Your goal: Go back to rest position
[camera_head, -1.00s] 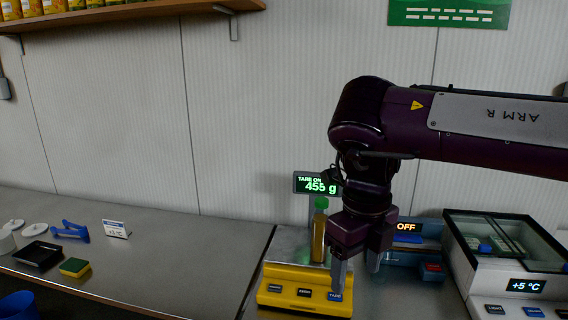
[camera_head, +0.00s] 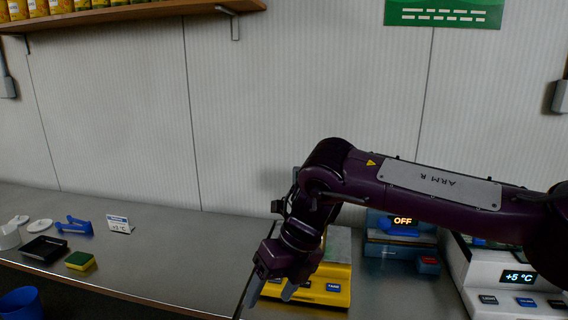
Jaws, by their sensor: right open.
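My right arm reaches in from the right, and its gripper (camera_head: 270,294) points down and left, open and empty. It hangs in front of the left part of a yellow scale (camera_head: 328,284). The arm hides the scale's display and most of its plate, and the bottle seen earlier on the scale is hidden. My left gripper is not in view.
A blue device reading OFF (camera_head: 402,232) and a white cooler box (camera_head: 510,285) reading +5 °C stand right of the scale. On the left counter are a sponge (camera_head: 80,260), a black tray (camera_head: 43,248) and a blue tool (camera_head: 74,225). The middle counter is clear.

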